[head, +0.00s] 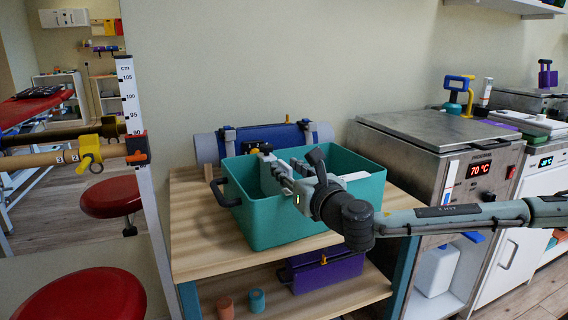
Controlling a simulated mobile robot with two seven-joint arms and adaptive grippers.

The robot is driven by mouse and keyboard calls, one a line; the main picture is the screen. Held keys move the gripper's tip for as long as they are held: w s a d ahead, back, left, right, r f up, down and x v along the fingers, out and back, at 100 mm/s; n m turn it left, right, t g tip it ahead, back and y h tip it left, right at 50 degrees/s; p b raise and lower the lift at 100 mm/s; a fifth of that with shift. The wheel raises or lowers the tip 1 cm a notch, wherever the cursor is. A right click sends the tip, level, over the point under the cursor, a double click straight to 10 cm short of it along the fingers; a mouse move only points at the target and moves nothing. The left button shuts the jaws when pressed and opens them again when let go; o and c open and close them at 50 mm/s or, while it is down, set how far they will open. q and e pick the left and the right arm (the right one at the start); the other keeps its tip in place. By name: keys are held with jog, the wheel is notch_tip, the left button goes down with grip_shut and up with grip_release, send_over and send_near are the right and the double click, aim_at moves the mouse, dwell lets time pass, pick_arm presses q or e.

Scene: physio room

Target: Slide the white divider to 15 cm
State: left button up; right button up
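A teal bin (262,222) stands on the wooden top of a small table. A white strip (355,177), which looks like the top edge of the divider, shows inside it just right of my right gripper. The arm and gripper hide much of the bin's inside, so the divider's full outline and any centimetre marks on the bin do not show. My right gripper (272,170) is over the bin, its fingers pointing to the back left, near the white strip. Whether the fingers are apart or closed on something is not clear. My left gripper is out of view.
The wooden table top (202,250) is bare left of the bin. A blue case (268,137) and a grey roll are behind it. A steel heater cabinet (445,145) reading 70 °C stands close on the right. A purple box (325,272) is on the lower shelf.

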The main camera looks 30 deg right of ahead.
jog(key=shift+w+d, duration=0.1)
jog(key=shift+w, duration=0.75)
grip_shut()
